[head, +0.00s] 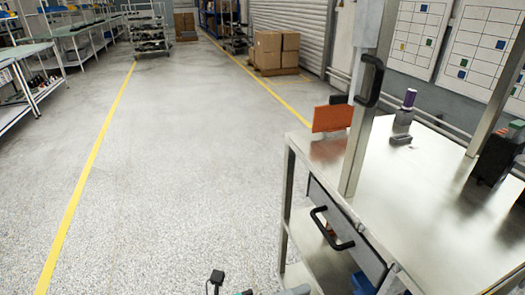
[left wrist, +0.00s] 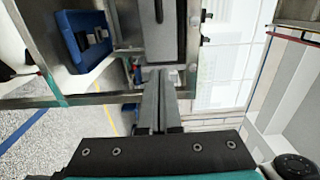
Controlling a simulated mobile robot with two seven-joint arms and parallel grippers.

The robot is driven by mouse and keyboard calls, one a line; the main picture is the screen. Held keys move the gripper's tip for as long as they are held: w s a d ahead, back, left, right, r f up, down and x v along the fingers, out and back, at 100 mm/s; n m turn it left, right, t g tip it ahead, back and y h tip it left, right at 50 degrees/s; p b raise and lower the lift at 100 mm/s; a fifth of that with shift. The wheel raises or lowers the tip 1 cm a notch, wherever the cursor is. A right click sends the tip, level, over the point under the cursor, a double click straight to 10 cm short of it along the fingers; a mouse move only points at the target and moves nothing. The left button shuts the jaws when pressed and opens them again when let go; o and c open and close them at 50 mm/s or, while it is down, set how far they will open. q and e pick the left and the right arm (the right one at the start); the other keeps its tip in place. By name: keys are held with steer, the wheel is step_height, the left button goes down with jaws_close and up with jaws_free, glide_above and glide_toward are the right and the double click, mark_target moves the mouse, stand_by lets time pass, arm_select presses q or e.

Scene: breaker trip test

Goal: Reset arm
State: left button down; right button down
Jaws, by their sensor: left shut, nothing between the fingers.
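My left gripper (left wrist: 160,76) shows in the left wrist view with its two grey fingers together and nothing between them. In the head view only small parts of my left arm show at the bottom edge, beside the lower front of the metal workbench (head: 440,215). The fingers appear apart from the bench, though the exact gap cannot be told. My right gripper is in neither view.
The bench has a drawer with a black handle (head: 331,229), an upright post (head: 366,130), an orange panel (head: 332,118) and a purple-topped item (head: 409,98). A blue bin (left wrist: 84,40) sits on a shelf. The floor left of the bench is clear.

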arm_select(q)
steer(key=w+a+f+n+t+y, duration=0.3)
steer(key=a+f+n, duration=0.2)
steer(key=f+n, duration=0.2)
steer(key=w+a+f+n+t+y, duration=0.2)
steer(key=a+f+n+t+y, duration=0.25)
steer(key=f+n, duration=0.2)
steer(key=s+a+f+n+g+y, duration=0.2)
steer(key=s+a+f+n+y, duration=0.2)
steer(key=a+f+n, duration=0.5)
steer(key=s+a+f+g+y, duration=0.2)
steer(key=s+a+f+y, duration=0.15)
steer(key=s+f, duration=0.5)
steer(key=s+a+f+n+g, duration=0.1)
steer(key=s+f+n+g, duration=0.1)
steer(key=s, duration=0.5)
steer(key=s+a+f+n+g+y, duration=0.1)
steer(key=s+a+f+n+g, duration=0.1)
steer(key=s+f, duration=0.3)
steer(key=s+a+f+n+g+y, duration=0.1)
steer(key=s+a+f+n+g, duration=0.1)
steer(key=s, duration=0.8)
steer(key=shift+s+a+f+n+g, duration=0.2)
steer(key=shift+f+n+g, duration=0.45)
steer(key=shift+n, duration=0.3)
